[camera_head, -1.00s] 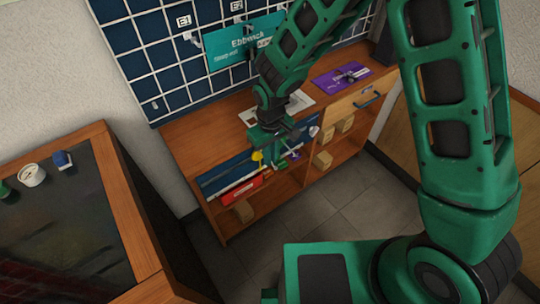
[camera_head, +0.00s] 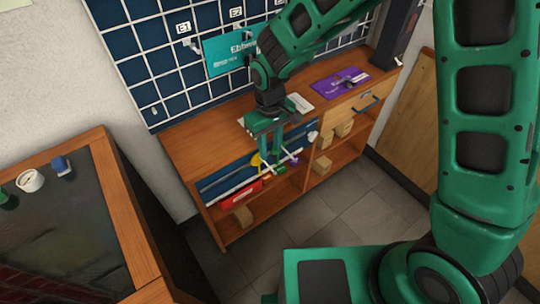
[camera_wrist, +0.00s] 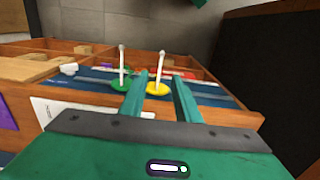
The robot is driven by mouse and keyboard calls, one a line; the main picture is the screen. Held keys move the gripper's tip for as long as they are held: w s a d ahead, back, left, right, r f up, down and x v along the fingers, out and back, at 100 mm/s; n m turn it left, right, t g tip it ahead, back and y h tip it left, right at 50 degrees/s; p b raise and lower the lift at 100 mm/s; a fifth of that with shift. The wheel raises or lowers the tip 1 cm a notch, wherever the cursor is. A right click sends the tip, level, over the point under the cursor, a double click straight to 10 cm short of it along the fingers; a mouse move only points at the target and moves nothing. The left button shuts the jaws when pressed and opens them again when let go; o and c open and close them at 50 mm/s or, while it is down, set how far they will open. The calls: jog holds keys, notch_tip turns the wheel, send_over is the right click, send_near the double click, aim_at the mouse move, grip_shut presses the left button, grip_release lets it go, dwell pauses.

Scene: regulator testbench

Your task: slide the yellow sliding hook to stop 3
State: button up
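The yellow sliding hook (camera_wrist: 158,89) has a round yellow base with a thin white-tipped post. It sits on the dark blue rail strip (camera_wrist: 208,91) along the front of the wooden bench; its yellow part also shows in the head view (camera_head: 256,160). A green hook (camera_wrist: 121,86) with a similar post stands left of it in the wrist view. My gripper (camera_wrist: 162,76) is open, its two green fingers apart. In the wrist view the yellow hook appears between the fingers; I cannot tell whether either finger touches it. Stop numbers are not readable.
Below the rail are open shelves with a red box (camera_head: 240,193) and several cardboard boxes (camera_head: 322,163). A purple card (camera_head: 340,82) lies on the bench top (camera_head: 195,140). A blue tiled wall panel (camera_head: 165,72) stands behind. A dark-topped table (camera_head: 70,225) is at left.

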jog(key=shift+r, duration=1.75)
jog(key=s+d+r+m+h, duration=0.1)
jog(key=d+r+m, duration=0.3)
jog(key=d, duration=0.8)
jog(key=s+d+r+m, duration=0.15)
jog(key=d+r, duration=0.45)
jog(key=d, duration=0.7)
jog(key=s+d+r+m, duration=0.2)
jog(key=s+d+m, duration=0.2)
jog(key=s+d, duration=0.3)
jog(key=s+d+r+m+y, duration=0.1)
jog(key=s+d+r+m, duration=0.1)
jog(key=s+d, duration=0.5)
jog(key=s+m, duration=0.1)
jog(key=s, duration=0.4)
jog(key=shift+s+d+r+m, duration=0.25)
jog(key=shift+s+r+m, duration=0.05)
jog(key=shift+r+m, duration=0.05)
jog(key=shift+w, duration=0.15)
